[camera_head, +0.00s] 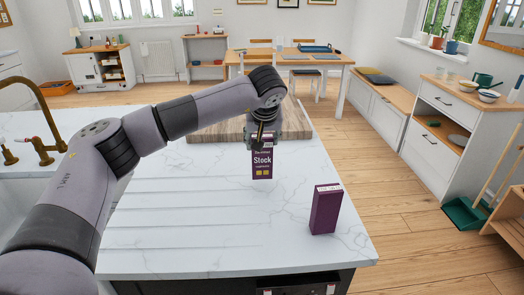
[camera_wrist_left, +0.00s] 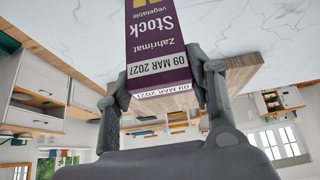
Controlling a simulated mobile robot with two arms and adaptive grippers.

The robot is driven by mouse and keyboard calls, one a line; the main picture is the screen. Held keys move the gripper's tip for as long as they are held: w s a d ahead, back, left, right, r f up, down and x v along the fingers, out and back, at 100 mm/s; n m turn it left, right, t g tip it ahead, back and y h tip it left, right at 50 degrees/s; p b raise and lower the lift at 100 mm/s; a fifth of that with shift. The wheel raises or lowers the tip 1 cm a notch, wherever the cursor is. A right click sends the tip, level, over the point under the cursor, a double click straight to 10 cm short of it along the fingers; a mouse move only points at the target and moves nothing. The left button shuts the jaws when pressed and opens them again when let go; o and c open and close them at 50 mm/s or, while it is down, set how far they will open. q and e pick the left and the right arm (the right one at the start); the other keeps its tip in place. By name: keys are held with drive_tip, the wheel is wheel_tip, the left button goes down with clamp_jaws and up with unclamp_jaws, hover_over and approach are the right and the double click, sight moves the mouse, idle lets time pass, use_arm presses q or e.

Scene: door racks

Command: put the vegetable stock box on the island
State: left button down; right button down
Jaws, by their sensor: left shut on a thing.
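The vegetable stock box (camera_head: 262,165) is purple with "Stock" on its front. It hangs upright below my left gripper (camera_head: 263,137), which is shut on its top end. The box is over the white marble island top (camera_head: 200,230), in front of the wooden board; I cannot tell whether its base touches the surface. In the left wrist view the box (camera_wrist_left: 160,45) shows its "Stock vegetable" label and a date, with a finger of my left gripper (camera_wrist_left: 165,78) on each side. My right gripper is not in view.
A second purple box (camera_head: 326,212) stands on the island to the right and nearer. A wooden board (camera_head: 215,130) lies at the island's back edge. A brass tap (camera_head: 45,120) is at the left. The middle front of the island is clear.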

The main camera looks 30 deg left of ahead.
sight(262, 157)
use_arm(q)
wheel_tip(262, 157, down, 4)
drive_tip(key=shift+f+p, duration=0.1)
drive_tip(key=shift+p, duration=0.2)
drive_tip(key=shift+f, duration=0.1)
drive_tip(key=c, duration=1.1)
unclamp_jaws()
drive_tip(key=o, duration=0.4)
drive_tip(key=shift+c, duration=0.2)
